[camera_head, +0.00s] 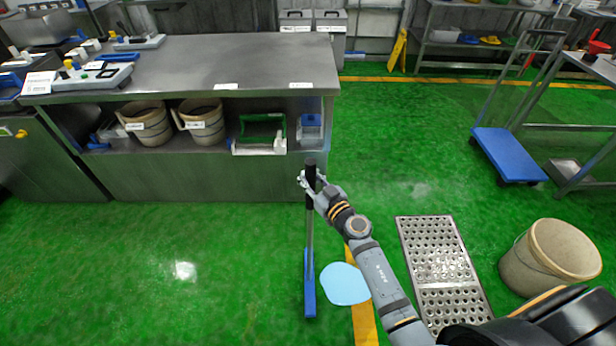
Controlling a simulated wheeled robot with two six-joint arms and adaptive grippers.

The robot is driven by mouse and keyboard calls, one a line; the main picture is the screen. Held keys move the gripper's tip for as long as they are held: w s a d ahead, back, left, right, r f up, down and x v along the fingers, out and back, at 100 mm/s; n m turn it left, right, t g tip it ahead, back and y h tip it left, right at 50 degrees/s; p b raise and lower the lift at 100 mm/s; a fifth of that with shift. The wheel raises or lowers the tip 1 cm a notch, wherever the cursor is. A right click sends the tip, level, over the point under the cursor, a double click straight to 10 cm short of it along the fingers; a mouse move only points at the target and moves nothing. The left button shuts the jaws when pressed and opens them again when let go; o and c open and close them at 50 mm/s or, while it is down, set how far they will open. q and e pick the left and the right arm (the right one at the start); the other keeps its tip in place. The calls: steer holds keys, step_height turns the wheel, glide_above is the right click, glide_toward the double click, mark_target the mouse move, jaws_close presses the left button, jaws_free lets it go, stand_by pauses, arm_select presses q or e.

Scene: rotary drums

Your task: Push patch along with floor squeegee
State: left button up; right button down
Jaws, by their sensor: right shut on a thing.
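The floor squeegee has a black grip and a grey pole (310,225). Its blue head (309,285) is low at the floor, just left of the patch. My right gripper (312,181) is shut on the squeegee's handle near its top, and the pole looks close to upright. The light blue patch (344,284) lies flat on the green floor, partly over the yellow line. A narrow gap seems to show between head and patch. My right forearm passes close to the patch's right edge in the picture. My left gripper is not in view.
A metal drain grate (441,262) lies in the floor right of the patch. A steel workbench (200,177) stands behind the squeegee. A blue platform cart (508,155) is at the back right. The floor at left is clear.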

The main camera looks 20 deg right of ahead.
steer(key=shift+f+b, duration=0.7)
steer(key=shift+f, duration=0.2)
steer(key=shift+d, duration=0.1)
stand_by(0.3)
